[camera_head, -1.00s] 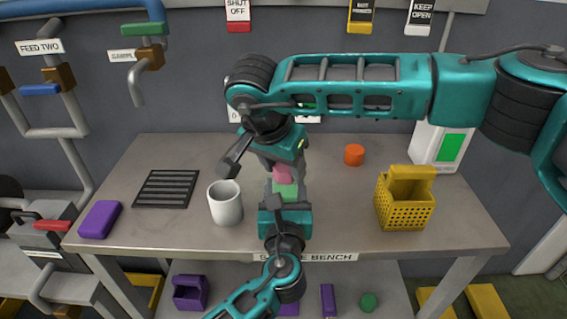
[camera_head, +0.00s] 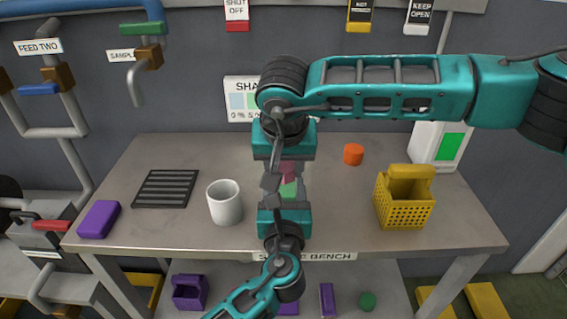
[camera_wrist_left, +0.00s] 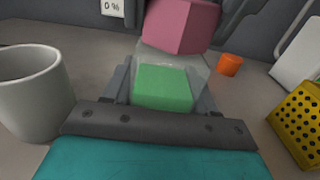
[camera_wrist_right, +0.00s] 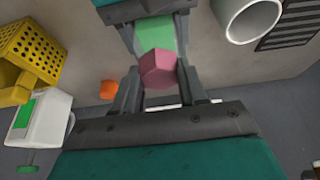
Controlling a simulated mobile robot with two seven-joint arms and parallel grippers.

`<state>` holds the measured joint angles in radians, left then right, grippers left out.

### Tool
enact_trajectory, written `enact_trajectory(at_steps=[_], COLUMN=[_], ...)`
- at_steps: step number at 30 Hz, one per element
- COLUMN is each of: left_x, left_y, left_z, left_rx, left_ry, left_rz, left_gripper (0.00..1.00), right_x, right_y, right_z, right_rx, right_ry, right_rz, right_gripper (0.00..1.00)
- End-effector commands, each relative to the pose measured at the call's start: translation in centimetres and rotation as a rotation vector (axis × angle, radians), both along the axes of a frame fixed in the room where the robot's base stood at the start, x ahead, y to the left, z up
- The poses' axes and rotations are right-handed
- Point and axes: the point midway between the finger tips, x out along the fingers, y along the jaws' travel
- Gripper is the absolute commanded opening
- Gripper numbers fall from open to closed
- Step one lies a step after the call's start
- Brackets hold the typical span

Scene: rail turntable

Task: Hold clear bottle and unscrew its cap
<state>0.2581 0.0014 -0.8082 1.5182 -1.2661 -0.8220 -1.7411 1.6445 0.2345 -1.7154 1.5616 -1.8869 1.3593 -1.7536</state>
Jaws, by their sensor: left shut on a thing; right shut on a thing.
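The clear bottle (camera_head: 289,189) with green inside stands above the bench, in line with my left gripper. It also shows in the left wrist view (camera_wrist_left: 162,88). My left gripper (camera_wrist_left: 160,92) is shut on its body from the near side. The pink faceted cap (camera_wrist_right: 158,68) is at the bottle's top; it shows partly in the head view (camera_head: 287,170). My right gripper (camera_wrist_right: 157,84) is shut on the cap, with a finger on either side. My right wrist and fingers partly hide the cap in the head view. I cannot tell how far the cap is unscrewed.
A white mug (camera_head: 225,205) stands close left of the bottle. A black grille (camera_head: 166,189) and a purple block (camera_head: 99,220) lie farther left. An orange cylinder (camera_head: 353,154) and a yellow perforated basket (camera_head: 404,208) stand to the right. The bench between bottle and basket is clear.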

Motion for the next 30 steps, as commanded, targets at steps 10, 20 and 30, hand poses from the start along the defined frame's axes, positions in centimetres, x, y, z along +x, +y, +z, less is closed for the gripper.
enact_trajectory(at_steps=[10, 20, 30], left_x=[-0.04, -0.05, -0.05], left_y=[-0.06, -0.08, -0.1], left_z=[0.0, 0.01, 0.01], left_rx=[0.001, 0.0, 0.0], left_ry=[0.0, 0.0, 0.0], left_rz=[-0.001, -0.002, -0.002], left_gripper=[0.02, 0.02, 0.02], right_x=[0.05, 0.13, 0.13], right_y=[-0.04, -0.31, -0.28], right_z=[0.0, -0.04, 0.0], right_rx=[0.001, 0.003, 0.001], right_ry=[0.0, 0.001, -0.001], right_rz=[0.033, 0.397, 0.53], right_gripper=[0.05, 0.05, 0.05])
